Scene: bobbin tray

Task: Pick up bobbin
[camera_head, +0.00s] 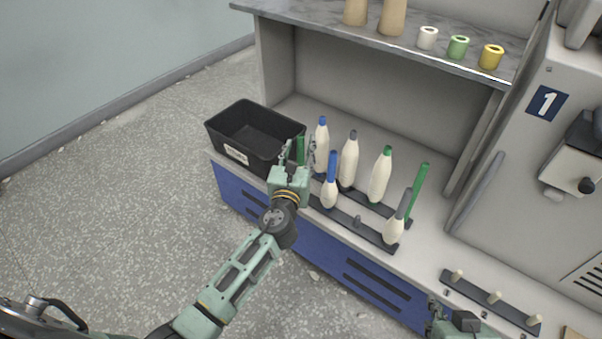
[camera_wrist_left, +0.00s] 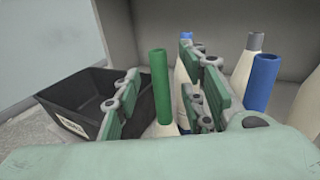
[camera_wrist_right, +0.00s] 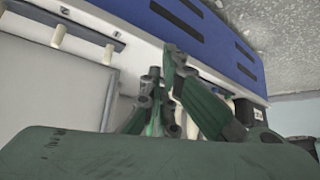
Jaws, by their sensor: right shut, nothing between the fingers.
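My left gripper (camera_head: 299,150) is open at the left end of the bobbin racks, fingers pointing away from me. A green-tubed bobbin (camera_wrist_left: 161,88) stands upright between its fingers in the left wrist view, its white yarn low and partly hidden; I see no clear contact. White-yarn bobbins stand beside it: a blue-topped one (camera_head: 321,148), a grey-topped one (camera_head: 348,162), a green-topped one (camera_head: 380,176), a front blue one (camera_head: 331,184) and a front grey one (camera_head: 395,228). My right gripper (camera_wrist_right: 155,92) is shut and empty, low at the right.
A black box (camera_head: 222,137) stands left of the racks, close to my left gripper. A bare green tube (camera_head: 418,187) stands at the rack's right. A peg rail (camera_head: 480,300) lies at front right. A shelf (camera_head: 330,22) with cones and small spools overhangs the back.

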